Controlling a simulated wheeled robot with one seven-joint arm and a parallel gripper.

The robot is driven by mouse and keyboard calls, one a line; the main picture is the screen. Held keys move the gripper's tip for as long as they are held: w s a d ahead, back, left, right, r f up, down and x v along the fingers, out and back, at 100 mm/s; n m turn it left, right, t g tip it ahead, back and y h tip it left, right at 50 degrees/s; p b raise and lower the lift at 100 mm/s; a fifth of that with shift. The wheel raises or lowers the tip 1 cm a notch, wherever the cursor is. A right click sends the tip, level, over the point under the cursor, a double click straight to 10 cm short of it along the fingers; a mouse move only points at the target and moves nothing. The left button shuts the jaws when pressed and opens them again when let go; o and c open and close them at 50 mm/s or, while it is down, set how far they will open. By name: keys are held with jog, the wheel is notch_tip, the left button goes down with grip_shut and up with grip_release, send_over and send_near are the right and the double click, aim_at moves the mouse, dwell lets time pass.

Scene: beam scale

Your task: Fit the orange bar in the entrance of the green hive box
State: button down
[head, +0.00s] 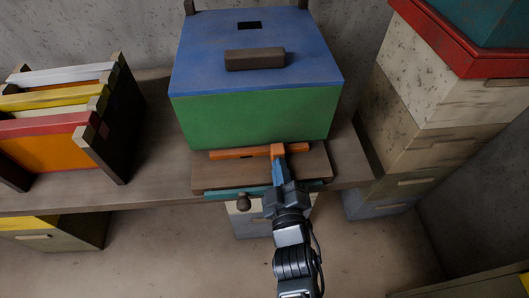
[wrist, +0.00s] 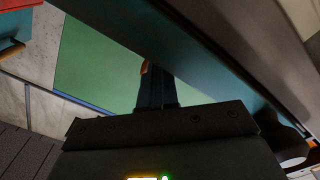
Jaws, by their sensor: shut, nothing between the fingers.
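The green hive box (head: 255,118) stands on the bench under a blue lid (head: 215,45). The orange bar (head: 237,153) lies along the foot of its front face, above the brown landing board (head: 225,178). A small dark notch shows in the bar's lower edge. Whether the bar is fully seated in the entrance cannot be told. My gripper (head: 278,160) is shut and empty at the bar's right part, hiding some of it. The wrist view shows the dark fingers (wrist: 155,85) together against the green wall (wrist: 95,65), with a small orange patch at their tip.
A brown block (head: 254,60) lies on the lid. A frame rack (head: 60,120) with coloured frames stands left. A stack of pale boxes (head: 420,100) with a red rim stands close on the right. Bare bench (head: 155,150) shows between rack and hive.

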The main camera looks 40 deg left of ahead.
jog(key=shift+w+a+b, duration=0.45)
jog(key=shift+a+b, duration=0.1)
jog(key=shift+b, duration=0.1)
jog(key=shift+s+d+r+p, duration=0.2)
jog(key=shift+s+d+p, duration=0.3)
jog(key=shift+p, duration=0.5)
jog(key=shift+p+v, duration=0.95)
jog(key=shift+v, duration=0.1)
jog(key=shift+s+d+f, duration=0.15)
jog(key=shift+s+d, duration=0.05)
jog(key=shift+d, duration=0.15)
jog(key=p+v, duration=0.2)
jog(key=v, duration=0.5)
jog(key=shift+s+d, duration=0.15)
